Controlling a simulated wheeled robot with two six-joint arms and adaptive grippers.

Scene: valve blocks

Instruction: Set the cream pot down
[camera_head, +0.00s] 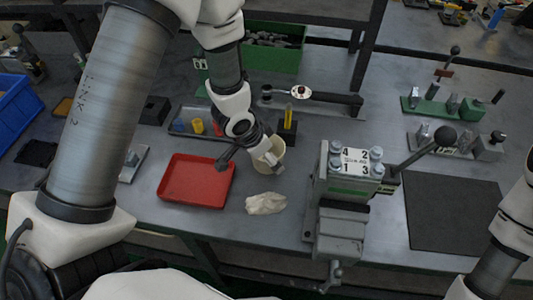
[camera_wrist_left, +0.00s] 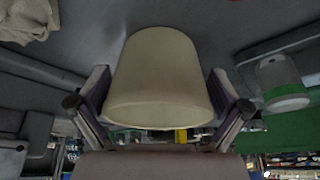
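The cream pot (camera_head: 272,160) is at the middle of the workbench in the head view, partly hidden by my left gripper (camera_head: 266,158). In the left wrist view the pot (camera_wrist_left: 158,75) fills the space between the fingers of my left gripper (camera_wrist_left: 160,100), with one pad against each side. I cannot tell whether its base touches the bench. Part of my right arm shows at the right edge of the head view, but its gripper is out of sight.
A red tray (camera_head: 197,182) lies left of the pot, a crumpled cream cloth (camera_head: 266,204) in front. A vise (camera_head: 343,205) stands to the right. A black holder (camera_head: 287,131) is just behind the pot. A dark mat (camera_head: 455,215) lies further right.

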